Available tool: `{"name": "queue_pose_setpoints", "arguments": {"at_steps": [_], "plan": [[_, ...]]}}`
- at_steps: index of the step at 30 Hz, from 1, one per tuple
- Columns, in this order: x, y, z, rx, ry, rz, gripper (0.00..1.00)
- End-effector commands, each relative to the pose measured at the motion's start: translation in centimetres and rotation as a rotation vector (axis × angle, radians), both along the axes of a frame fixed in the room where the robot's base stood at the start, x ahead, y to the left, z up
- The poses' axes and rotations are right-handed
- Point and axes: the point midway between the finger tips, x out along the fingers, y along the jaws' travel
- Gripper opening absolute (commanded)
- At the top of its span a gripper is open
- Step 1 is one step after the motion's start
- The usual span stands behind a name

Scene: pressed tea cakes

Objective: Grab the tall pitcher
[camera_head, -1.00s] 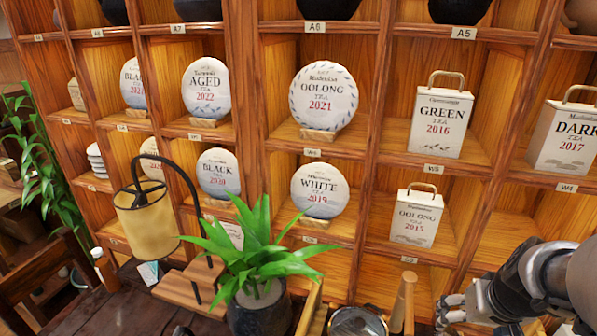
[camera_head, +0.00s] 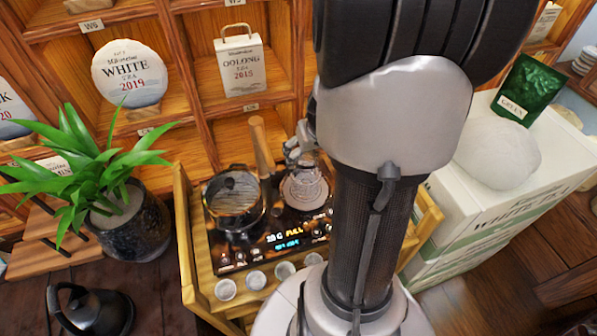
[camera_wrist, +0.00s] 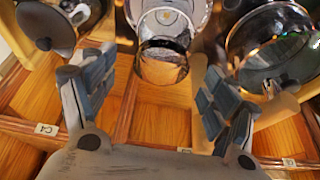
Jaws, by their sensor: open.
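The tall pitcher appears to be the clear glass vessel (camera_head: 304,188) at the right of the black stove panel in the head view, partly hidden by my arm. In the wrist view a glass vessel (camera_wrist: 163,62), likely the same one, shows at the top middle, cut off by the edge. My gripper (camera_wrist: 157,72) is open, one finger on each side of the view, with that glass between and beyond the tips. No contact is clear. In the head view my gripper (camera_head: 300,150) is small at the pitcher's top, half hidden behind my arm.
Several small cups (camera_head: 256,280) line the front. A dark kettle (camera_head: 90,310), a plant (camera_head: 85,170) and shelves surround the stand; white boxes (camera_head: 455,230) stand right.

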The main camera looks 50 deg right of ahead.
Motion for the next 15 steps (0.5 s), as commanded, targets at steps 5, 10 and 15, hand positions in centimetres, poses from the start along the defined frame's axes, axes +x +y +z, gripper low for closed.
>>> {"name": "queue_pose_setpoints", "arguments": {"at_steps": [5,10,15], "plan": [[0.8,-0.2,-2.6,0.004,0.003,0.001,0.79],[1.6,-0.6,-4.5,0.002,0.001,0.002,0.79],[1.6,-0.7,-4.4,0.001,0.001,0.001,0.79]]}}
